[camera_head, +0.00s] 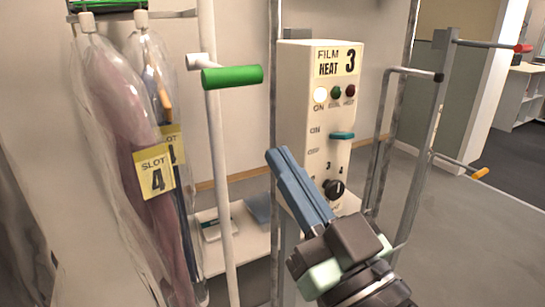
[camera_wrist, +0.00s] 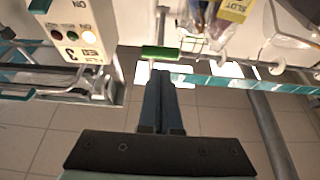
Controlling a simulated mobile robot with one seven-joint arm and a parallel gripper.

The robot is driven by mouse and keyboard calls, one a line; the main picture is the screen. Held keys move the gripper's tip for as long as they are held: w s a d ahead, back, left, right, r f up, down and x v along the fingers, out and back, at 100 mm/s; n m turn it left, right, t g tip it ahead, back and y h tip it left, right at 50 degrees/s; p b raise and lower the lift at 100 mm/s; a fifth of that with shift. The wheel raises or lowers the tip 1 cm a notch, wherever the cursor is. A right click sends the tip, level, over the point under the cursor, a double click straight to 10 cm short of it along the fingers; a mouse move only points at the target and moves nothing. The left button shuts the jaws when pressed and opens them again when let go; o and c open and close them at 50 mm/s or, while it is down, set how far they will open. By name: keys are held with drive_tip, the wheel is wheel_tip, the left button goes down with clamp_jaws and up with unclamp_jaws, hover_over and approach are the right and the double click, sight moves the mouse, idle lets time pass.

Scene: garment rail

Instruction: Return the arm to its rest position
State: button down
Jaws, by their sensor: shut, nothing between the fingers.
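My gripper (camera_head: 279,157) is raised in front of the control box in the head view, its two blue fingers together and pointing up to the left. In the wrist view the fingers (camera_wrist: 160,80) are also together, with nothing between them. The cream control box (camera_head: 305,110), marked FILM HEAT 3, stands behind it with a lit ON lamp, a teal lever (camera_head: 342,135) and a black knob (camera_head: 334,189). The gripper covers part of the box's lower left. The wrist view shows the box (camera_wrist: 88,25) at upper left. Whether the fingers touch anything is unclear; they look apart from it.
Bagged garments with a SLOT 4 tag (camera_head: 155,175) hang at left. A white post (camera_head: 218,170) with a green handle (camera_head: 232,76) stands between them and the box. A metal rack (camera_head: 424,140) with red and orange tipped arms stands right. Open floor (camera_head: 480,240) lies at right.

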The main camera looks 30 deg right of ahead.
drive_tip(key=shift+a, duration=0.1)
idle(0.5)
drive_tip(key=s+a+r+t, duration=0.2)
drive_tip(key=a+r+t, duration=0.2)
drive_tip(key=a+r, duration=1.25)
wheel_tip(320, 180, up, 14)
drive_tip(key=p, duration=1.2)
drive_tip(key=shift+s+t+h+p, duration=0.15)
drive_tip(key=shift+t+h+p, duration=0.15)
drive_tip(key=shift+h+p, duration=0.1)
